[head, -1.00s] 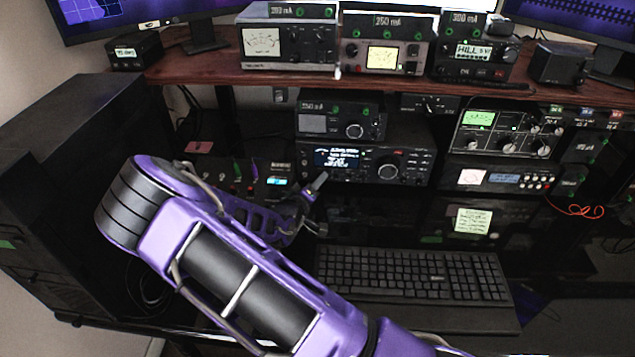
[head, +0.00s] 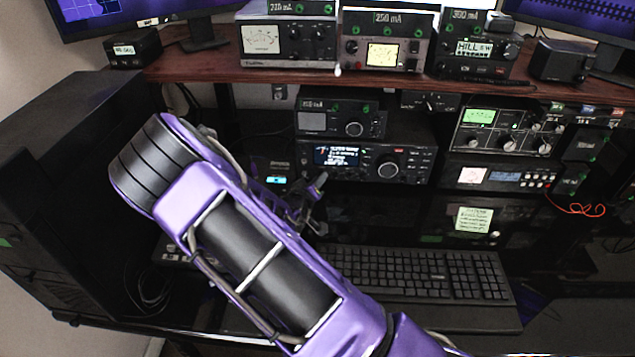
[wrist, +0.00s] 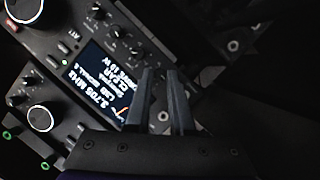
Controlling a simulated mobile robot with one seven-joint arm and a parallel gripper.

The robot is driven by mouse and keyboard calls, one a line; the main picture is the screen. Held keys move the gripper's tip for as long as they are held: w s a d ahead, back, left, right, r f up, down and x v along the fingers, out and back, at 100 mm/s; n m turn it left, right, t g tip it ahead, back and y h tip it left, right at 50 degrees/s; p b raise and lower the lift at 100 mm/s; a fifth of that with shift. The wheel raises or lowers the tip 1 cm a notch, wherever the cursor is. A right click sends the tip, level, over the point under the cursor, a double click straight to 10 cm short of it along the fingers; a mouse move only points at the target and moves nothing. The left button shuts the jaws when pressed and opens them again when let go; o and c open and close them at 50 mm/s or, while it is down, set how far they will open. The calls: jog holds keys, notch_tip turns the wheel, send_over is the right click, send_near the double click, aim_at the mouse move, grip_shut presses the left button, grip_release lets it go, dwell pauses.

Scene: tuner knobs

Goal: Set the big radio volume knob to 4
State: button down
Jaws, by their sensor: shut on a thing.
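The radio with the lit blue display (head: 340,156) stands under the shelf, and its big round knob (head: 388,167) with a pale ring is right of the display. The knob shows at the wrist view's top left corner (wrist: 22,8), partly cut off. My gripper (head: 318,184) is in front of the radio's left edge, left of and apart from the big knob. In the wrist view its two fingers (wrist: 161,72) are close together past the display's edge. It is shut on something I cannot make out. The knob's setting is too small to read.
A smaller radio (head: 312,122) with its own round knob (head: 354,129) sits on top. A keyboard (head: 430,280) lies below in front. A black computer case (head: 60,200) stands at left. More units (head: 505,130) are at right.

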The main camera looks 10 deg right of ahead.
jog(key=m+y+b, duration=0.1)
jog(key=m+b, duration=0.1)
jog(key=shift+d+m+y, duration=0.25)
jog(key=shift+m+y, duration=0.15)
jog(key=shift+s+d+m+y+b, duration=0.1)
jog(key=shift+d+m+y+b, duration=0.05)
jog(key=shift+m+y+b, duration=0.6)
jog(key=m+y, duration=0.1)
jog(key=m, duration=0.2)
jog(key=shift+d+r+t+y, duration=0.1)
jog(key=shift+d+t+y, duration=0.05)
jog(key=shift+t+y, duration=0.25)
jog(key=shift+s+m+t+y, duration=0.1)
jog(key=shift+m+t+y, duration=0.3)
jog(key=shift+m, duration=0.35)
jog(key=c, duration=0.8)
grip_release()
